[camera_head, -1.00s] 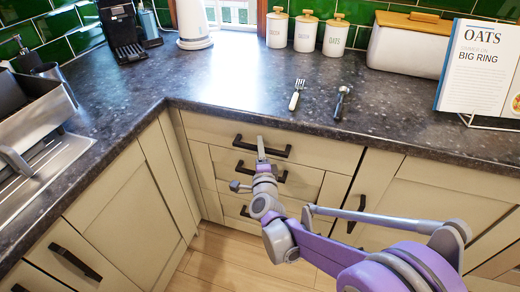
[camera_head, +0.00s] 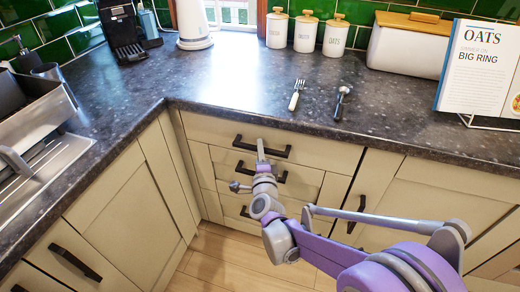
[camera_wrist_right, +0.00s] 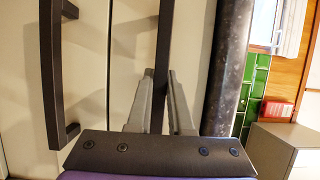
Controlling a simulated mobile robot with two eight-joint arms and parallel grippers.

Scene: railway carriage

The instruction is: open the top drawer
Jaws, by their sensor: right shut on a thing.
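The top drawer (camera_head: 320,148) has a cream front and sits just under the dark worktop; its front looks flush with the cabinet. Its dark bar handle (camera_head: 277,151) runs across the front and also shows in the right wrist view (camera_wrist_right: 163,40). My right gripper (camera_head: 261,146) is at the middle of this handle. In the wrist view my right gripper (camera_wrist_right: 160,78) has one finger on each side of the bar, shut on it. Part of the handle is hidden by the fingers. My left gripper is not in view.
Below is a second drawer handle (camera_head: 243,168), close under my right wrist. The worktop (camera_head: 250,85) overhangs the drawers and holds a fork (camera_head: 297,94) and a dark-handled utensil (camera_head: 341,102). Cupboards flank the drawers at left and right. Wooden floor (camera_head: 225,262) shows below.

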